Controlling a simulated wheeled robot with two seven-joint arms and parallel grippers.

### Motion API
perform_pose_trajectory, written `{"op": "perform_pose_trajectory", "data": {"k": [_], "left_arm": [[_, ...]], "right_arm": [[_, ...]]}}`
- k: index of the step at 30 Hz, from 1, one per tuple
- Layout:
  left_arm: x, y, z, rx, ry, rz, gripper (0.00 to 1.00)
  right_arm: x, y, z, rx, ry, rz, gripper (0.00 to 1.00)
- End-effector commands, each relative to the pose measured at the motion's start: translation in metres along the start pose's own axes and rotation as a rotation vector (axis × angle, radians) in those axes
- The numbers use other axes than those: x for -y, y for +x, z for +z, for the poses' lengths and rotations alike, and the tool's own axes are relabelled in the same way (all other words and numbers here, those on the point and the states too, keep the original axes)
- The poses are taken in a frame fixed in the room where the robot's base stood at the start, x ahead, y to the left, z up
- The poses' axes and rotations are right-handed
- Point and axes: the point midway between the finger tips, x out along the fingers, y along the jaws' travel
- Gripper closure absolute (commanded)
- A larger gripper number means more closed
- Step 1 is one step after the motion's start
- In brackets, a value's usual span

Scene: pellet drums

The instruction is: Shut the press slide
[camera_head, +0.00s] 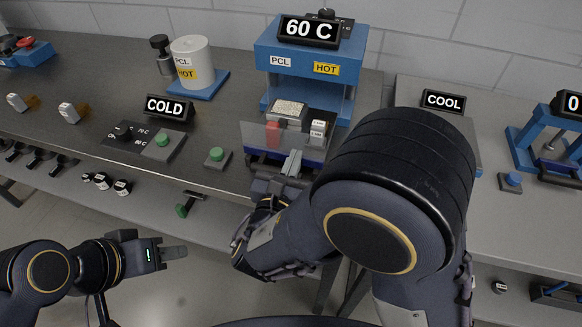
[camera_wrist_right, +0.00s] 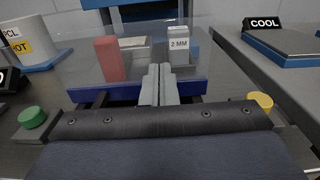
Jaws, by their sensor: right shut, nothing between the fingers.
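The blue press (camera_head: 305,63) with a "60 C" display stands at the back middle of the bench. Its slide is out toward me, with a clear panel (camera_head: 262,136) and a dark blue front bar (camera_wrist_right: 105,94). A pale slab (camera_head: 288,110), a red block (camera_wrist_right: 110,58) and a grey "2 MM" block (camera_wrist_right: 179,52) show behind the panel. My right gripper (camera_wrist_right: 159,85) is shut and empty at the middle of the bar; I cannot tell whether it touches. It also shows in the head view (camera_head: 291,163). My left gripper (camera_head: 172,253) hangs empty in front of the bench, its fingers seen edge-on.
A white "PCL HOT" drum (camera_head: 190,62) and a "COLD" panel (camera_head: 166,108) stand on the left. Green buttons (camera_head: 217,157) (camera_wrist_right: 32,117) sit beside the slide. My right arm hides part of the "COOL" station (camera_head: 444,101). Another blue frame (camera_head: 545,140) stands far right.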

Motion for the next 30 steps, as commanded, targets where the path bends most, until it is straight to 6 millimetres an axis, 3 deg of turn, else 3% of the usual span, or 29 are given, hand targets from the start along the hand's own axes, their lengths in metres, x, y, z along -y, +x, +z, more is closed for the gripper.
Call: {"op": "perform_pose_trajectory", "data": {"k": [18,24,30], "left_arm": [[0.006,0.014,0.007,0.0,0.0,0.0,0.64],[0.008,0.017,0.009,0.0,0.0,0.0,0.64],[0.009,0.019,0.009,0.0,0.0,0.0,0.64]], "right_arm": [[0.002,0.141,-0.001,0.002,0.002,-0.005,1.0],[0.002,0.169,-0.001,0.001,0.001,-0.004,1.0],[0.001,0.181,0.0,0.001,0.0,-0.001,1.0]]}}
